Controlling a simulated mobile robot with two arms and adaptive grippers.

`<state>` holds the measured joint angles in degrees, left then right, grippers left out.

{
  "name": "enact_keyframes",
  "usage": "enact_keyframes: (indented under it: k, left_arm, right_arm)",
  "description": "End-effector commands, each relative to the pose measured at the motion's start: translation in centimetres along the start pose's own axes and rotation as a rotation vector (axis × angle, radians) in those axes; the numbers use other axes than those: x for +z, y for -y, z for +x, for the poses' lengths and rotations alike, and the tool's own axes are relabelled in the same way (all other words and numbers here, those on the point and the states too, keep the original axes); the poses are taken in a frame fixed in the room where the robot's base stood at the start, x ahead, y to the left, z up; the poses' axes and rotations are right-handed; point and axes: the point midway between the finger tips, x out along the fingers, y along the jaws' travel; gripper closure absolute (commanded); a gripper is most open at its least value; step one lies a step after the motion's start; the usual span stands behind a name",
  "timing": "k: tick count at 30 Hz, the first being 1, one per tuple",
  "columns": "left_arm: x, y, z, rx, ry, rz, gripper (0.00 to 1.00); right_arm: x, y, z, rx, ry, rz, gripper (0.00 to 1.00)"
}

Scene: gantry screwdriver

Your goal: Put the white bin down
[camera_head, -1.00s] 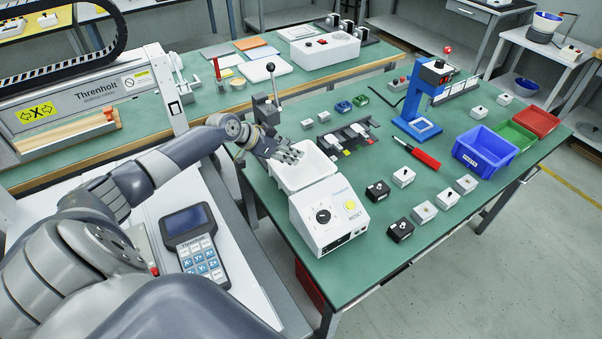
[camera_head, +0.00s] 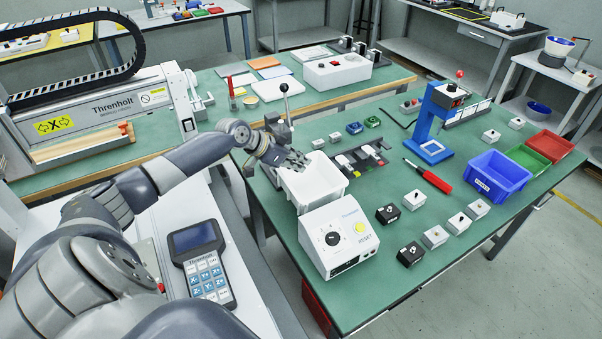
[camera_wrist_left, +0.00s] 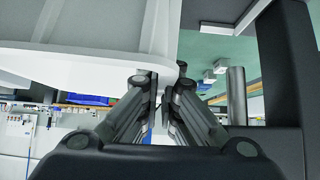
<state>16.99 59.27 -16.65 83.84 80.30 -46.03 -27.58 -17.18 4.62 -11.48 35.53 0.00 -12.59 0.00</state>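The white bin (camera_head: 313,185) is at the left edge of the green table, directly behind the white controller box with its black dial. My left gripper (camera_head: 292,160) reaches in from the left and is at the bin's far left rim. In the left wrist view, the pale bin wall (camera_wrist_left: 90,65) fills the upper left, and its edge runs between the two fingers of my left gripper (camera_wrist_left: 163,95), which are closed on it. Whether the bin's bottom touches the table is hidden. My right gripper is not in view.
The controller box (camera_head: 338,238) stands close in front of the bin. A lever stand (camera_head: 281,130) is just behind it, and a dark rack (camera_head: 362,160) lies to its right.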

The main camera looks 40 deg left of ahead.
Motion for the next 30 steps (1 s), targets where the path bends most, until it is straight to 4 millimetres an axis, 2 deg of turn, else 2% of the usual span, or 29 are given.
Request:
enact_keyframes:
  k: [1, 6, 16, 30]
  left_arm:
    - [-1.0, 0.1, -0.9, -0.003, -0.004, 0.004, 1.00]
    - [-3.4, 0.0, -3.0, -0.002, -0.005, 0.003, 1.00]
    - [-4.9, 0.0, -4.5, 0.000, -0.003, -0.001, 1.00]
    - [-9.8, 0.0, -9.0, -0.001, -0.005, -0.001, 1.00]
  right_arm:
    - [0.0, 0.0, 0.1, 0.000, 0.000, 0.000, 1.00]
    - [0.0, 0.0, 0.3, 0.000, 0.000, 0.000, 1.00]
    - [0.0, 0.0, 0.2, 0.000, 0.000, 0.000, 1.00]
    - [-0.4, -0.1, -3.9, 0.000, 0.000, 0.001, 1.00]
